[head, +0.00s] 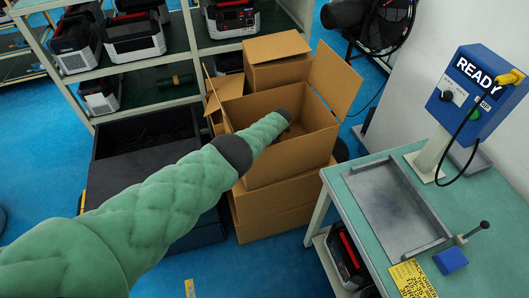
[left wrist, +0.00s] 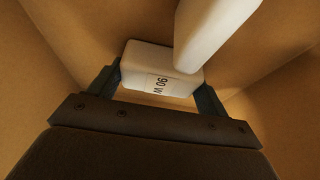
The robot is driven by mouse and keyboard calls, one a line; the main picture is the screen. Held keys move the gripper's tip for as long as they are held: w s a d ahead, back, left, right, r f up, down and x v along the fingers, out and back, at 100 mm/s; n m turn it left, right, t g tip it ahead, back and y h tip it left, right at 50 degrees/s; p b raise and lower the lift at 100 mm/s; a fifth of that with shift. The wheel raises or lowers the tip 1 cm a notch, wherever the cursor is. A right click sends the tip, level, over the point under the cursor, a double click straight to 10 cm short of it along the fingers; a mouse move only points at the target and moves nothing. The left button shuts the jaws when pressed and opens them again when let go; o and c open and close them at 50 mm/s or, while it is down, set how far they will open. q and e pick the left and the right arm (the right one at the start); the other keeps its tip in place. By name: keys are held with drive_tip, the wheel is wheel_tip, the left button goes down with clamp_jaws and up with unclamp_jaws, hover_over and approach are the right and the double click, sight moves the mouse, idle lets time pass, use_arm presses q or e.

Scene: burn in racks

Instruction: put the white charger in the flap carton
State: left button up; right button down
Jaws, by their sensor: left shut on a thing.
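The white charger (left wrist: 148,82), marked "90 W", sits between the two fingers of my left gripper (left wrist: 160,90) in the left wrist view. The gripper is shut on it. The open flap carton (head: 265,165) stands in the middle of the head view, its flaps spread. My left arm reaches over its near side, and the hand is down inside. The carton's brown walls (left wrist: 40,110) surround the gripper in the left wrist view. The arm and carton hide the fingers and charger in the head view. My right gripper is not in view.
Another white piece (left wrist: 215,35) overlaps the charger's upper right in the left wrist view; I cannot tell if they touch. A shelf rack (head: 150,62) with power units stands behind left. A green-topped bench (head: 335,185) with a metal tray (head: 400,205) is right. A fan (head: 385,25) stands behind.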

use_arm(q)
drive_tip(key=shift+f, duration=0.1)
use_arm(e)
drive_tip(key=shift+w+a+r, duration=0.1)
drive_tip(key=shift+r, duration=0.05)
use_arm(q)
drive_tip(key=o, duration=1.1)
drive_tip(key=shift+c, duration=0.2)
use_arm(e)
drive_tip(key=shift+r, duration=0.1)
use_arm(q)
drive_tip(key=shift+r, duration=0.25)
drive_tip(key=p+v, duration=0.2)
drive_tip(key=v, duration=0.1)
drive_tip(key=shift+r, duration=0.1)
drive_tip(key=p+v, duration=0.3)
drive_tip(key=v, duration=0.5)
drive_tip(key=shift+d+r, duration=0.2)
drive_tip(key=shift+r, duration=0.05)
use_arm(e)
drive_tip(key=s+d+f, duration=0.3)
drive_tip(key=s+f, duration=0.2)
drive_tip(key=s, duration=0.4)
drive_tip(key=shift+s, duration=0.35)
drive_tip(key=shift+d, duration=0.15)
